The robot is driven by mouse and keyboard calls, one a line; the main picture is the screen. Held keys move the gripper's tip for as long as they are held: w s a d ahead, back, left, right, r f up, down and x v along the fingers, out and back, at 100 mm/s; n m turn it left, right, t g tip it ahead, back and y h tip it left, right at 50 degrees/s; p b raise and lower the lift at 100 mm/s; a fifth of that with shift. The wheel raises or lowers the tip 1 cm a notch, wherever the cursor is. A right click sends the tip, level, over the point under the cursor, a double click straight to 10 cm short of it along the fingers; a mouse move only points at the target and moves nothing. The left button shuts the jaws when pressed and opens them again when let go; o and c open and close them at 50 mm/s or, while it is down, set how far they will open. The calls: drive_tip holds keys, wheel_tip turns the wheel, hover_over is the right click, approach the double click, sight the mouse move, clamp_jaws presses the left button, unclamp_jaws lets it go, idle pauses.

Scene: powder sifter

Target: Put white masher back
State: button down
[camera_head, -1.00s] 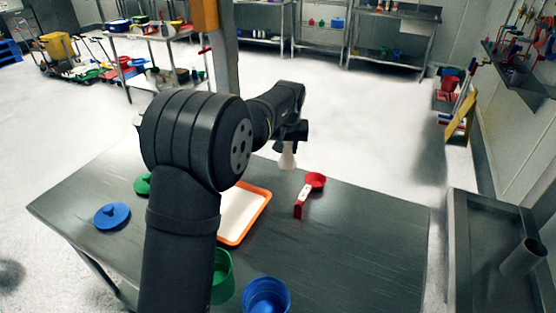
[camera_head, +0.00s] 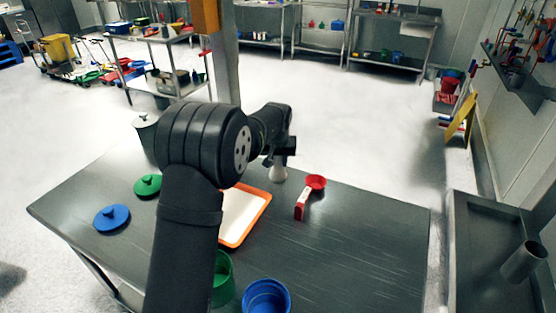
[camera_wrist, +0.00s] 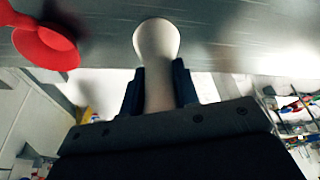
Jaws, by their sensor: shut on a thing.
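The white masher (camera_head: 279,172) hangs below my gripper (camera_head: 284,150) in the head view, over the far edge of the metal table. In the wrist view the masher (camera_wrist: 157,50) stands between the two dark fingers of my gripper (camera_wrist: 160,88), which are shut on it. Its rounded white end points toward the table surface. I cannot tell whether that end touches the table. A red scoop (camera_head: 316,182) lies to the right of the masher, with its red and white handle toward the near side; its red bowl (camera_wrist: 45,42) shows at upper left in the wrist view.
An orange-rimmed tray (camera_head: 262,213) lies left of the masher, partly behind my arm. Green (camera_head: 148,185) and blue (camera_head: 112,217) lids lie at the left. A green container (camera_head: 222,282) and a blue container (camera_head: 267,296) stand at the near edge. The table's right side is clear.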

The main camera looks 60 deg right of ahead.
drive_tip(key=c, duration=1.1)
unclamp_jaws()
drive_tip(key=v, duration=1.2)
drive_tip(key=shift+r, duration=0.15)
drive_tip(key=x, duration=1.2)
drive_tip(key=shift+d+r, duration=0.1)
drive_tip(key=shift+r, duration=1.65)
